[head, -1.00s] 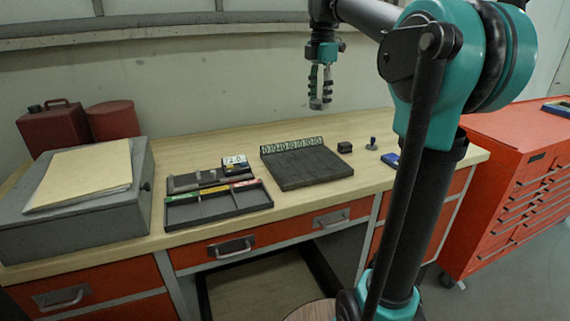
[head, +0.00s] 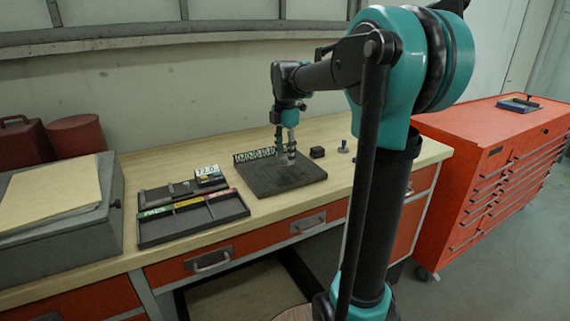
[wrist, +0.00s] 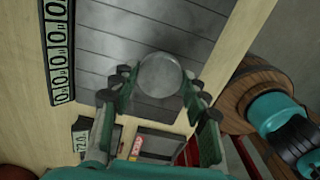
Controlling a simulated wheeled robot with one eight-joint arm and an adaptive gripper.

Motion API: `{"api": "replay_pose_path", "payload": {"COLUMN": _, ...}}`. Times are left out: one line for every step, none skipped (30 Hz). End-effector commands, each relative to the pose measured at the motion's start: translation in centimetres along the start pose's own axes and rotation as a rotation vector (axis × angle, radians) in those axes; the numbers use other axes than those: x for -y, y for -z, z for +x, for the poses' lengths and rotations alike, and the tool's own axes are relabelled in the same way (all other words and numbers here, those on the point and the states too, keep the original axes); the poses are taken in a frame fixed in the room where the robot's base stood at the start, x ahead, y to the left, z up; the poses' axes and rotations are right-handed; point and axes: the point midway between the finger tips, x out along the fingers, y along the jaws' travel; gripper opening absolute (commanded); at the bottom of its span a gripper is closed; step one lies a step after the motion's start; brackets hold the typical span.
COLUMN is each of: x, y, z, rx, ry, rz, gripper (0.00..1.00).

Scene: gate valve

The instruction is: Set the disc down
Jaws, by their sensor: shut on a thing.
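A round grey disc (wrist: 160,75) sits between my fingertips in the wrist view, with its flat face towards the camera. My gripper (wrist: 158,92) is shut on it. In the head view my gripper (head: 291,158) points down over the dark slatted board (head: 262,182), near its back right part. The disc is too small there to make out clearly. The board also fills the upper middle of the wrist view (wrist: 110,40). I cannot tell whether the disc touches the board. A strip of numbers (head: 250,156) stands along the board's back edge.
Left of the board are a black tray (head: 158,231) with coloured labels and a small display (head: 208,172) reading about 72.0. A black block (head: 317,152) and a small knobbed piece (head: 343,147) stand right of it. A grey box (head: 60,225) fills the bench's left end.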

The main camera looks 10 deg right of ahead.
Motion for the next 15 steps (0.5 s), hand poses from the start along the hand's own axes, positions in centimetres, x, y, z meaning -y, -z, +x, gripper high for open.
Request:
{"api": "replay_pose_path", "payload": {"x": 0.0, "y": 0.0, "z": 0.3, "rx": 0.0, "ry": 0.0, "rz": 0.0, "gripper": 0.02}}
{"api": "replay_pose_path", "payload": {"x": 0.0, "y": 0.0, "z": 0.6, "rx": 0.0, "ry": 0.0, "rz": 0.0, "gripper": 0.02}}
{"api": "replay_pose_path", "payload": {"x": 0.0, "y": 0.0, "z": 0.9, "rx": 0.0, "ry": 0.0, "rz": 0.0, "gripper": 0.02}}
{"api": "replay_pose_path", "payload": {"x": 0.0, "y": 0.0, "z": 1.3, "rx": 0.0, "ry": 0.0, "rz": 0.0, "gripper": 0.02}}
{"api": "replay_pose_path", "payload": {"x": 0.0, "y": 0.0, "z": 1.8, "rx": 0.0, "ry": 0.0, "rz": 0.0, "gripper": 0.02}}
{"api": "replay_pose_path", "payload": {"x": -0.1, "y": 0.0, "z": 2.3, "rx": 0.0, "ry": 0.0, "rz": 0.0, "gripper": 0.02}}
{"api": "replay_pose_path", "payload": {"x": -0.1, "y": 0.0, "z": 2.8, "rx": 0.0, "ry": 0.0, "rz": 0.0, "gripper": 0.02}}
{"api": "replay_pose_path", "payload": {"x": 0.0, "y": 0.0, "z": 3.2, "rx": 0.0, "ry": 0.0, "rz": 0.0, "gripper": 0.02}}
{"api": "replay_pose_path", "payload": {"x": 0.0, "y": 0.0, "z": 3.5, "rx": 0.0, "ry": 0.0, "rz": 0.0, "gripper": 0.02}}
{"api": "replay_pose_path", "payload": {"x": 0.0, "y": 0.0, "z": 3.7, "rx": 0.0, "ry": 0.0, "rz": 0.0, "gripper": 0.02}}
{"api": "replay_pose_path", "payload": {"x": 0.0, "y": 0.0, "z": 3.8, "rx": 0.0, "ry": 0.0, "rz": 0.0, "gripper": 0.02}}
{"api": "replay_pose_path", "payload": {"x": 0.0, "y": 0.0, "z": 3.8, "rx": 0.0, "ry": 0.0, "rz": 0.0, "gripper": 0.02}}
{"api": "replay_pose_path", "payload": {"x": 0.0, "y": 0.0, "z": 3.8, "rx": 0.0, "ry": 0.0, "rz": 0.0, "gripper": 0.02}}
{"api": "replay_pose_path", "payload": {"x": 0.0, "y": 0.0, "z": 3.7, "rx": 0.0, "ry": 0.0, "rz": 0.0, "gripper": 0.02}}
{"api": "replay_pose_path", "payload": {"x": 0.0, "y": 0.0, "z": 3.7, "rx": 0.0, "ry": 0.0, "rz": 0.0, "gripper": 0.02}}
